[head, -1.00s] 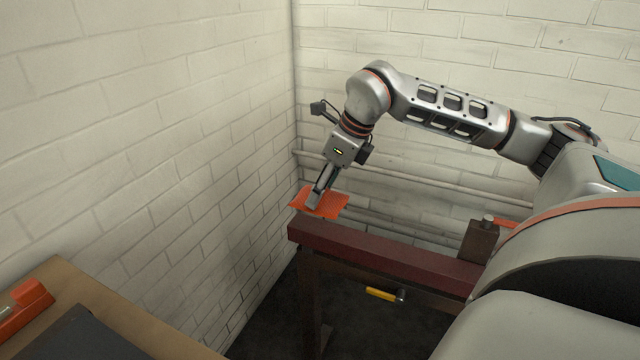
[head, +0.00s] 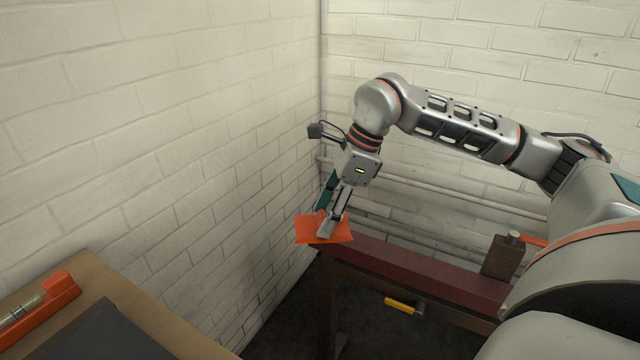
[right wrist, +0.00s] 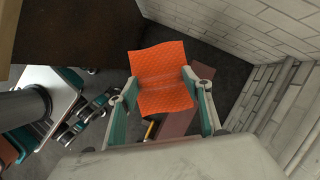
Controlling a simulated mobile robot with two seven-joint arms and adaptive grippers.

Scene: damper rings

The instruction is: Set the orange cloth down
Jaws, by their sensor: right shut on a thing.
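The orange cloth (head: 309,230) is a textured, slightly bent square, held in my right gripper (head: 325,220). In the head view it is at the left end of the dark red bench (head: 420,268), partly past that end. I cannot tell if it touches the bench top. In the right wrist view the cloth (right wrist: 163,70) spans between the two fingers of the right gripper (right wrist: 163,85), with its middle creased and a flap reaching out beyond them.
A brown block with a metal pin (head: 502,257) stands on the bench's right part. A yellow-handled tool (head: 400,305) lies below the bench. At the lower left, a wooden table (head: 135,300) bears an orange holder (head: 62,290) and a dark mat (head: 100,335). White brick walls close the corner.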

